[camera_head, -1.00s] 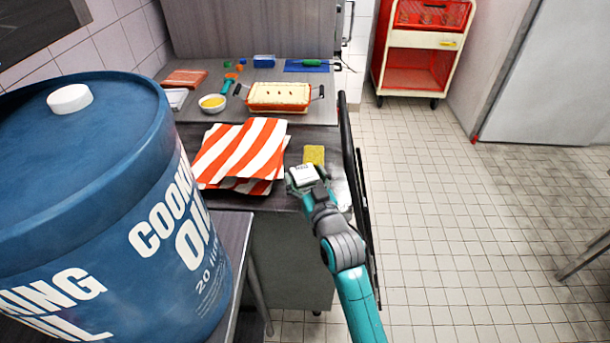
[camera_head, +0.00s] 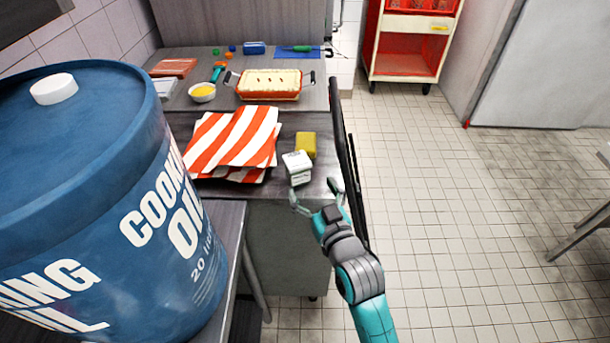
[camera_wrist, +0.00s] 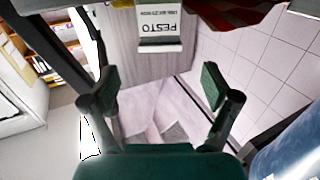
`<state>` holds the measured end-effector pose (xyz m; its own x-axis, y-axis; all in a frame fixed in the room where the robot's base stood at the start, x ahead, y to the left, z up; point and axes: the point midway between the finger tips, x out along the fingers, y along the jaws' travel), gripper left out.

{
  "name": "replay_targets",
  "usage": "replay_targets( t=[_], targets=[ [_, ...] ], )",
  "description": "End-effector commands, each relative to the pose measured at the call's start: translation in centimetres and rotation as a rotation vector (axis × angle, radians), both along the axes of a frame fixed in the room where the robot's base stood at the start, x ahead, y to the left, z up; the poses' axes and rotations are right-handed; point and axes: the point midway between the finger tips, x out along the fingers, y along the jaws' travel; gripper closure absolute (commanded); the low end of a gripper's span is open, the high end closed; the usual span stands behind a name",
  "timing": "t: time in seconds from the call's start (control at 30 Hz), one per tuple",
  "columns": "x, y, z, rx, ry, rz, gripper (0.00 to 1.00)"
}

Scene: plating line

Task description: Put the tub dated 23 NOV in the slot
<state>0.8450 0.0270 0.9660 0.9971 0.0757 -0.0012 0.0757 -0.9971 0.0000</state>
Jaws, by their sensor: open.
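A small white tub (camera_head: 299,176) stands on the dark counter near its front right corner. In the wrist view the tub (camera_wrist: 160,22) shows upside down at the top, its label reading PESTO with a small date line that looks like 23 NOV. My gripper (camera_head: 314,191) is open and empty on the near side of the tub, its fingers spread and apart from it. In the wrist view my gripper (camera_wrist: 160,88) has its two pads wide apart, with the tub beyond them. I cannot make out a slot in either view.
A yellow sponge-like block (camera_head: 306,145) sits just behind the tub, and striped cloths (camera_head: 235,140) lie to its left. A dark rail (camera_head: 346,160) runs along the counter's right side. A large blue oil drum (camera_head: 90,200) fills the left. A filled baking dish (camera_head: 268,96) stands farther back.

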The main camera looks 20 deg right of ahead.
Motion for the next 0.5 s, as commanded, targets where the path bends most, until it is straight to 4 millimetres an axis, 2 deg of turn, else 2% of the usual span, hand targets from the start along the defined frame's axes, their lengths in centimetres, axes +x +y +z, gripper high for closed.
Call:
replay_targets(
  t=[0.2,0.5],
  targets=[
    [-2.0,-0.2,0.0,0.001,0.0,0.0,0.13],
    [-2.4,-0.2,0.0,0.0,0.0,0.0,0.13]
  ],
)
